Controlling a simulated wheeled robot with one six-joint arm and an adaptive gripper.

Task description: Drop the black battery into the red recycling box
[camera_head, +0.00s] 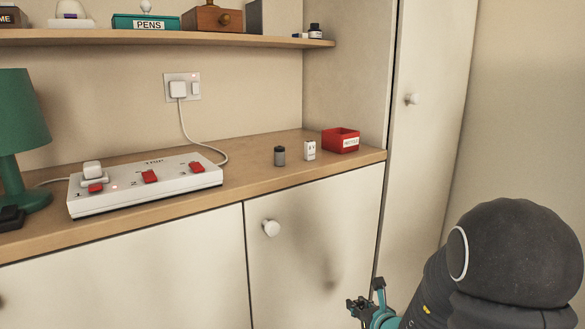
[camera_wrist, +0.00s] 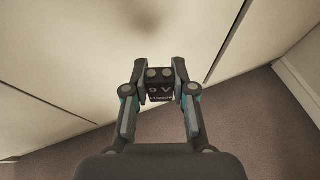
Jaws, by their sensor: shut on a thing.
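The black battery (camera_wrist: 160,92), a block with two round terminals and "9 V" lettering, is between the fingers of my gripper (camera_wrist: 159,78) in the wrist view. My gripper is shut on it. In the head view my gripper (camera_head: 366,298) is low at the bottom, in front of the cupboard doors and below the counter; the battery is small and hard to make out there. The red recycling box (camera_head: 341,143), open-topped with a white label, stands on the counter at its right end, up and left of my gripper. Its inside floor is hidden.
A grey cylinder (camera_head: 280,157) and a white block (camera_head: 310,150) stand left of the red box. A white power strip (camera_head: 145,184) with red switches and a green lamp (camera_head: 20,125) are further left. A shelf (camera_head: 170,38) hangs above. A cupboard knob (camera_head: 271,228) sticks out below the counter.

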